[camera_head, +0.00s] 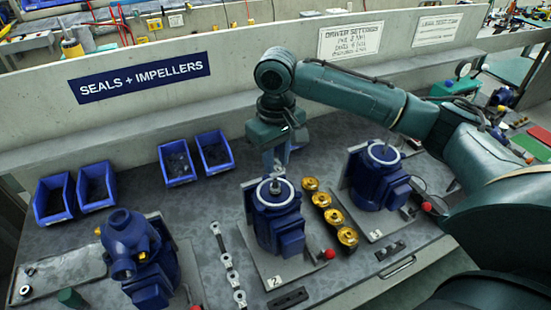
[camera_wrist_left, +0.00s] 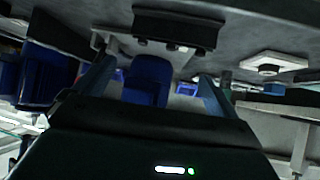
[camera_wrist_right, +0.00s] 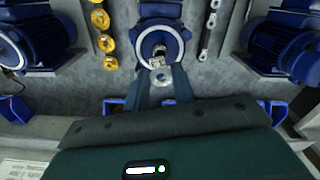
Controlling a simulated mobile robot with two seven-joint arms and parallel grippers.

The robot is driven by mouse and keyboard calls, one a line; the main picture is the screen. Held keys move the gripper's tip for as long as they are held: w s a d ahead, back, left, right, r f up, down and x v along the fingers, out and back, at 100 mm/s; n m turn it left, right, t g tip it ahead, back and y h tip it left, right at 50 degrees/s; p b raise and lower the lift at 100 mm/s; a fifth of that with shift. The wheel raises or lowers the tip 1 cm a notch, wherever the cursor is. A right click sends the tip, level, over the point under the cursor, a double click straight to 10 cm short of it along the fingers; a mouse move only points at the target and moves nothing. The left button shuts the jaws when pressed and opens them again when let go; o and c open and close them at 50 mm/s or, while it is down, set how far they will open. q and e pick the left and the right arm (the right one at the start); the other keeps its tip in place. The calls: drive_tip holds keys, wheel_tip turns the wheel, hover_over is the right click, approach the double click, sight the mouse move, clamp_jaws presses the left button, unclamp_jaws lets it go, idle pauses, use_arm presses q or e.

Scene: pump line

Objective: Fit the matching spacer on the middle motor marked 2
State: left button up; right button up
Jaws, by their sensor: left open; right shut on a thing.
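The middle motor (camera_head: 277,222) is blue with a pale ring on top and an upright metal shaft (camera_head: 275,187); its base plate is marked 2. My right gripper (camera_head: 277,165) is just behind and above that shaft. In the right wrist view its fingers (camera_wrist_right: 161,84) are shut on a small grey ring-shaped spacer (camera_wrist_right: 162,79). The spacer appears beside the shaft (camera_wrist_right: 158,55), not around it; its exact height is unclear. Several grey parts, possibly spacers (camera_head: 227,260), lie in a row left of the motor. My left gripper (camera_wrist_left: 155,75) is open and empty, outside the head view.
Several brass parts (camera_head: 322,199) stand between the middle motor and the right motor (camera_head: 377,178). A blue pump or motor (camera_head: 140,250) stands at the left. Blue bins (camera_head: 178,165) line the back wall. A red-knobbed lever (camera_head: 328,254) is right of the middle motor.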

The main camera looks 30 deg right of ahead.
sight(277, 187)
use_arm(q)
drive_tip(key=shift+s, duration=0.1)
use_arm(e)
drive_tip(key=shift+d, duration=0.15)
use_arm(q)
drive_tip(key=shift+a, duration=0.1)
use_arm(e)
wheel_tip(277, 187, down, 2)
drive_tip(key=shift+f, duration=2.1)
drive_tip(key=shift+f, duration=0.1)
drive_tip(key=o, duration=2.1)
drive_tip(key=shift+r, duration=4.55)
